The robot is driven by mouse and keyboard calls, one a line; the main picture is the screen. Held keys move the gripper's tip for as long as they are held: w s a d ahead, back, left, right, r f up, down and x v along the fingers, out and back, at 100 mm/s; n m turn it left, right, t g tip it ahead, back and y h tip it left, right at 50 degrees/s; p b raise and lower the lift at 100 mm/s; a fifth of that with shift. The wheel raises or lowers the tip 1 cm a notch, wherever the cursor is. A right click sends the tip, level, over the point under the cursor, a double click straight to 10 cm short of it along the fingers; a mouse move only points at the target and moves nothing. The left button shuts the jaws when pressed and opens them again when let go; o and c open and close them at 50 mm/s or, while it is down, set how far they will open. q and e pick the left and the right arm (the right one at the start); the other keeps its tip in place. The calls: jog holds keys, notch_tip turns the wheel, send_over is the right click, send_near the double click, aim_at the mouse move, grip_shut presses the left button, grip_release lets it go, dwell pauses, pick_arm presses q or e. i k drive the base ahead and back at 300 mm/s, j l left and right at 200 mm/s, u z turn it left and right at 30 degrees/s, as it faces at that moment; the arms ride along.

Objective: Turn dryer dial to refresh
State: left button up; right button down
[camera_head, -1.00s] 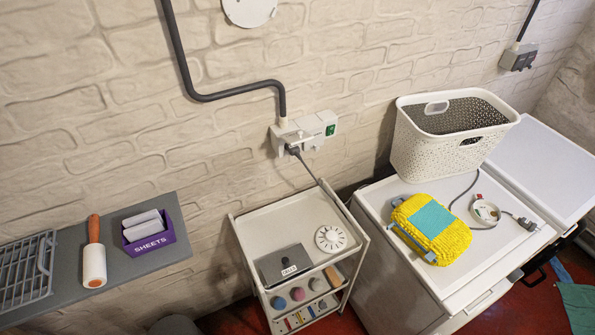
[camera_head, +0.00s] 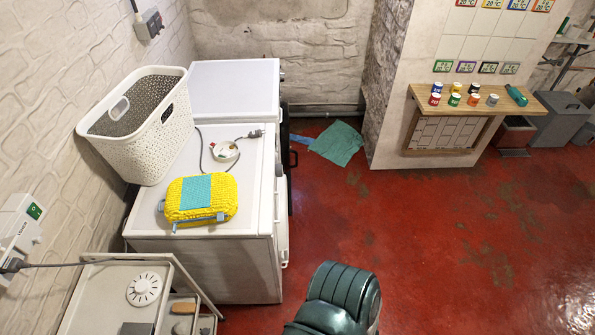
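Two white box-shaped appliances stand along the left wall. The nearer appliance (camera_head: 258,262) carries several items on top, and the farther appliance (camera_head: 235,85) has a bare top. Their fronts face right and are seen almost edge-on from above. I cannot tell which one is the dryer. No dial or refresh mark can be made out on either. Neither of my grippers is in view.
A white basket (camera_head: 160,135), yellow sponge-like bundle (camera_head: 215,212) and cable sit on the nearer appliance. A white trolley (camera_head: 95,310) stands at lower left. A green cloth (camera_head: 338,143) lies on the red floor, open to the right. A wooden shelf (camera_head: 470,108) holds small cans.

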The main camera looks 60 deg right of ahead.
aim_at(278, 166)
jog(key=l+z, duration=0.2)
jog(key=z, duration=0.2)
jog(key=l+z, duration=0.5)
jog(key=z, duration=0.25)
jog(key=l+z, duration=0.25)
jog(key=z, duration=0.15)
